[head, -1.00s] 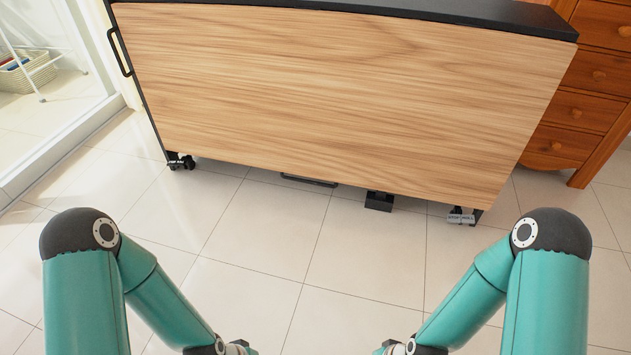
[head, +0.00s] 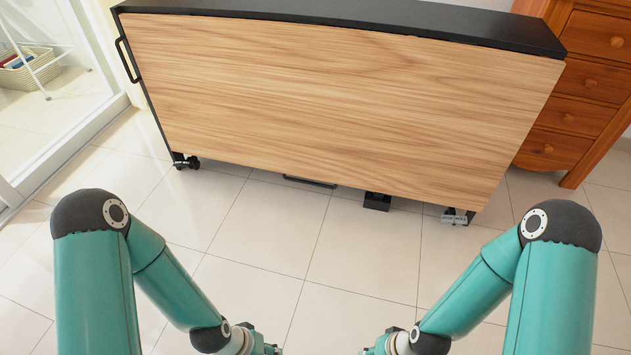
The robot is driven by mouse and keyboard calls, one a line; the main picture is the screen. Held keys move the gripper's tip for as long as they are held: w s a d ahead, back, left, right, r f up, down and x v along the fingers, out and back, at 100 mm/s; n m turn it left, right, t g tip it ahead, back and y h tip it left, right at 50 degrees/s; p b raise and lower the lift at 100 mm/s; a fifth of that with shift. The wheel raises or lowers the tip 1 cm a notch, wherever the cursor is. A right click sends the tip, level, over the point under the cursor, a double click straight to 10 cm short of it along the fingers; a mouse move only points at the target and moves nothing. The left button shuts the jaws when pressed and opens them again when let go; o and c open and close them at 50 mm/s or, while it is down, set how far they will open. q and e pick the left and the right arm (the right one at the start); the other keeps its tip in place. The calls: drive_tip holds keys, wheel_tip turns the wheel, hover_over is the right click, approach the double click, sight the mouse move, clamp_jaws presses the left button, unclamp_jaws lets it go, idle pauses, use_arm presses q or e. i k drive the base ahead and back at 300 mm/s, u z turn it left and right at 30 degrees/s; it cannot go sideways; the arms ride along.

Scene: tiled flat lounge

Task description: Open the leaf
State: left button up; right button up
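The leaf (head: 330,110) is a large wood-grain panel hanging folded down on the near side of a black-framed table on castors. The table's narrow black top (head: 370,12) runs along its upper edge. A dark handle (head: 310,182) shows under the leaf's lower edge near the middle. My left gripper (head: 268,349) and my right gripper (head: 372,350) are at the bottom edge of the head view, largely cut off. Both are over the floor, apart from the leaf. Their fingers cannot be made out.
A black side handle (head: 127,60) is on the table's left end. A black block (head: 377,201) and castors (head: 185,161) sit below. A wooden drawer unit (head: 575,90) stands at right, a glass door with a basket (head: 30,70) at left. Tiled floor before the table is clear.

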sight(436, 121)
drive_tip(key=z, duration=0.2)
drive_tip(key=i, duration=0.75)
drive_tip(key=u, duration=1.35)
drive_tip(key=k, duration=0.9)
drive_tip(key=u, duration=0.15)
drive_tip(key=i, duration=0.9)
drive_tip(key=z, duration=0.1)
